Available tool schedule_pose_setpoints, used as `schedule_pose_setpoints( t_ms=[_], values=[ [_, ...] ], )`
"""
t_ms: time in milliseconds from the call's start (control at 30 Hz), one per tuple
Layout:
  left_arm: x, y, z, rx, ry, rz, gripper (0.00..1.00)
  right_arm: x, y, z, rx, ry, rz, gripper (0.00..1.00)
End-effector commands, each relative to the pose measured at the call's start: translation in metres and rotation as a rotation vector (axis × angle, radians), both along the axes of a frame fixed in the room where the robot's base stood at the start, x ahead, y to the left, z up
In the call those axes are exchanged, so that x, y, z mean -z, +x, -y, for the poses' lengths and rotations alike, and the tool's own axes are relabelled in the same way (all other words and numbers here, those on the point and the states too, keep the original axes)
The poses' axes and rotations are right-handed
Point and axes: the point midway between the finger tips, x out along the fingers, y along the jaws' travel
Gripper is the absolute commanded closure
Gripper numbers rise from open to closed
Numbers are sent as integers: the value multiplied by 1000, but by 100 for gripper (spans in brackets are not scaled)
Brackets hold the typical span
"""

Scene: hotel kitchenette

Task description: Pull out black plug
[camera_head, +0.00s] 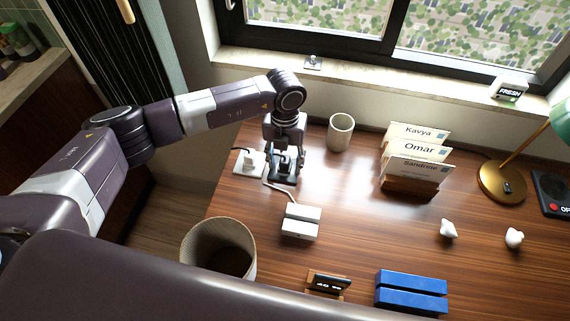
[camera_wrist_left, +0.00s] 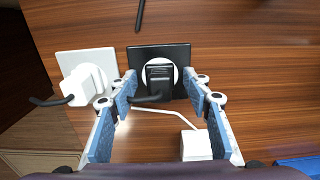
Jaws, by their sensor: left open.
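The black plug (camera_wrist_left: 159,77) sits in a black socket plate (camera_wrist_left: 180,53) on the wooden desk, in the left wrist view. In the head view the plug (camera_head: 284,162) shows just below my left gripper. My left gripper (camera_wrist_left: 160,90) is open, with one blue-padded finger on each side of the black plug. A white plug (camera_wrist_left: 82,84) sits in a white socket plate (camera_wrist_left: 85,58) just to the left. My right gripper is not in view.
A white box (camera_head: 301,221) with a cable stands in front of the sockets. A beige cup (camera_head: 340,132), name cards (camera_head: 416,160) and a lamp (camera_head: 502,182) are to the right. A round bin (camera_head: 219,249) is near the front left.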

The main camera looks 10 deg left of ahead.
Motion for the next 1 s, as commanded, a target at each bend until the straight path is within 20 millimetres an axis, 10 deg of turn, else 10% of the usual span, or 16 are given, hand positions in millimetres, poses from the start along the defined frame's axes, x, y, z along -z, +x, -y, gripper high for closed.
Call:
schedule_pose_setpoints(
  t_ms=[567,1000],
  values=[
    [0,0,0,0,0,0,56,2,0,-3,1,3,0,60],
    [0,0,0,0,0,0,100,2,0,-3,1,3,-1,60]
  ],
)
